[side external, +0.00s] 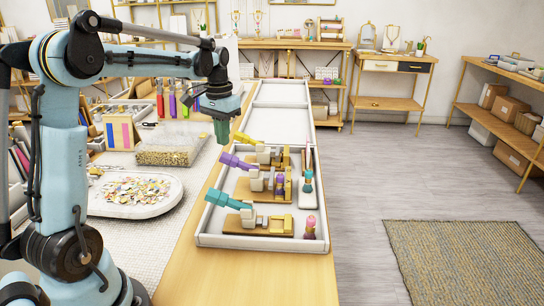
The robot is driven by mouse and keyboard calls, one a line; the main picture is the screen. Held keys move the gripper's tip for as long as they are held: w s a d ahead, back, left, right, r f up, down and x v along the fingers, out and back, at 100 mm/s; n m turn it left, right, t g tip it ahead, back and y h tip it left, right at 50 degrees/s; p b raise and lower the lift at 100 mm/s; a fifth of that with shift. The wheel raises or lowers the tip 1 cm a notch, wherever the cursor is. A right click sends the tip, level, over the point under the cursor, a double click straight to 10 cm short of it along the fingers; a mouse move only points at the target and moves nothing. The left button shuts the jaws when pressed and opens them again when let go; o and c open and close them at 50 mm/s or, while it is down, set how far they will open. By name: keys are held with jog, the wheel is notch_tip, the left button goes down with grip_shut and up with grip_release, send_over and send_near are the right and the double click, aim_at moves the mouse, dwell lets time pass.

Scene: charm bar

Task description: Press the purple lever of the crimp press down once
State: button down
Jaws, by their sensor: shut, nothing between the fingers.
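Three crimp presses stand one behind another in a white tray (215,225). The middle press (262,182) has a purple lever (237,162) that slants up and to the left, over the tray's left wall. The nearest press (262,222) has a teal lever (228,201), and the farthest has a yellow lever (247,139); both also slant up to the left. My gripper (221,138) points down with its green fingers together and empty. In the picture it is above and slightly left of the purple lever, apparently clear of it; the exact gap is hard to judge.
Small pink-topped and teal-and-purple items (309,227) stand along the tray's right side. Empty white tray sections (280,125) lie behind. At left are a dish of colourful charms (135,190) and a clear box of gold beads (172,148). The wooden front edge is bare.

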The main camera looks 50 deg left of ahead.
jog(key=shift+r, duration=2.5)
jog(key=shift+r, duration=0.15)
notch_tip(320, 180, up, 12)
jog(key=s+d+f+m+t, duration=0.2)
jog(key=d+f+t, duration=0.3)
jog(key=d, duration=0.7)
jog(key=s+d+f+t, duration=0.1)
jog(key=s+d+f, duration=0.3)
jog(key=f, duration=0.3)
jog(key=s+d+f+m+t, duration=0.1)
jog(key=s+d+f, duration=0.3)
jog(key=f, duration=0.2)
jog(key=shift+d+f, duration=0.3)
jog(key=shift+f, duration=0.1)
